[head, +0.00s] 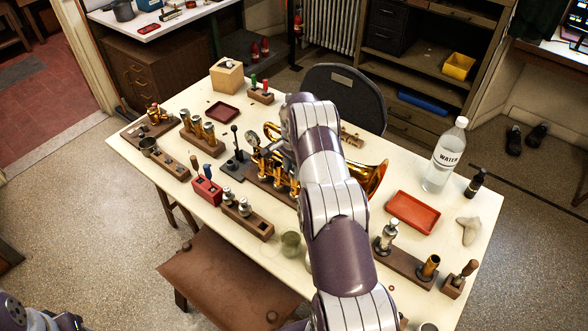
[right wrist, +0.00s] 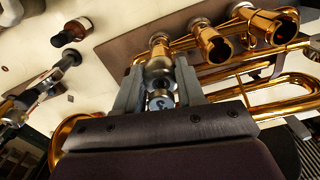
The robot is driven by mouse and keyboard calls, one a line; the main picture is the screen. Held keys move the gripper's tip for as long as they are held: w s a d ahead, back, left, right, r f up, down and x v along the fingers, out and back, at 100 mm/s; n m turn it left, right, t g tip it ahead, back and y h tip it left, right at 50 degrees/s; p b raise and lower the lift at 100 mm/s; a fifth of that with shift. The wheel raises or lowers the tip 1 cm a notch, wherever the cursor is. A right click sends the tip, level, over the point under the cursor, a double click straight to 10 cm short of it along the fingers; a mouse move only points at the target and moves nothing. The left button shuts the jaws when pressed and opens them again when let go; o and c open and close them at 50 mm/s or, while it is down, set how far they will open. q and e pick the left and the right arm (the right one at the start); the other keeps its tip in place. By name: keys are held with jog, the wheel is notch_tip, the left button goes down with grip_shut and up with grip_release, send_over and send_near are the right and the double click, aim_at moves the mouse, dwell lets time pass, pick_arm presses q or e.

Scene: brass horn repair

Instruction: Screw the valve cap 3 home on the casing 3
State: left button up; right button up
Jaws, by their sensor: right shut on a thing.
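My right gripper (right wrist: 160,82) is shut on the silver valve cap 3 (right wrist: 160,70) in the right wrist view. A brass casing 3 (right wrist: 158,42) shows just beyond the cap, in line with it; I cannot tell whether they touch or how far the cap is seated. Two neighbouring casings (right wrist: 213,47) and (right wrist: 275,28) have open mouths facing the camera. My left gripper is out of view.
On the table (head: 345,275) stand a water bottle (head: 443,158), a red tray (head: 412,211), a wooden block with a silver part (head: 388,232), and a small dark bottle (head: 475,183). A wooden rack with silver-topped parts (head: 250,222) stands left of my arm. Free tabletop lies around the red tray.

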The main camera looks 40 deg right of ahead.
jog(key=m, duration=0.1)
jog(key=m+b, duration=0.1)
jog(key=shift+w+f+m, duration=0.1)
jog(key=shift+f+m, duration=0.1)
jog(key=shift+m, duration=0.1)
jog(key=shift+r+m, duration=0.15)
jog(key=shift+m, duration=0.95)
jog(key=shift+w+m+b, duration=0.15)
jog(key=shift+m+b, duration=0.45)
jog(key=shift+m, duration=0.6)
jog(key=m, duration=0.2)
jog(key=shift+d+m, duration=0.1)
jog(key=shift+m, duration=0.3)
